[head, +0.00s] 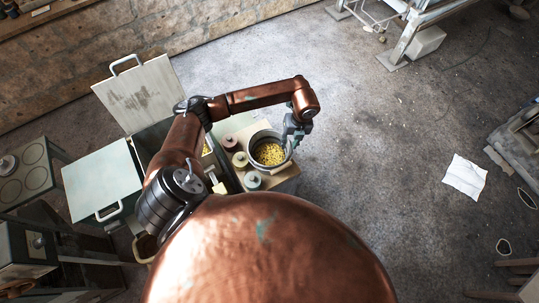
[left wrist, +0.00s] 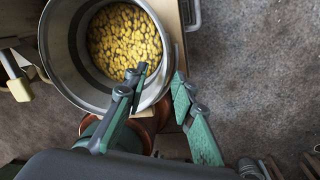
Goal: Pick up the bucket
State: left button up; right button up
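A grey metal bucket (head: 262,139) filled with yellow pieces stands on a light wooden surface, right of the open chest. My left gripper (head: 296,128) is at the bucket's right rim in the head view. In the left wrist view the bucket (left wrist: 68,62) fills the upper left. There my left gripper (left wrist: 160,84) has its two fingers apart, one over the bucket's inside and the other outside the wall. The rim lies between them, with a gap visible. Whether a finger touches the wall is unclear. My right gripper is not in view.
Several small lidded jars (head: 240,159) stand close left of the bucket. A chest with raised panels (head: 103,180) is further left. A stove-like unit (head: 28,172) is at far left. The floor (head: 390,150) to the right is mostly clear, with a white sheet (head: 465,176) on it.

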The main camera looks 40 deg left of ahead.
aim_at(285, 154)
pick_arm(q)
jog(key=f, duration=0.7)
jog(key=s+a+f+b, duration=0.1)
jog(key=f, duration=0.2)
jog(key=shift+f, duration=0.3)
jog(key=shift+c, duration=0.4)
grip_shut()
jog(key=shift+w+r, duration=0.1)
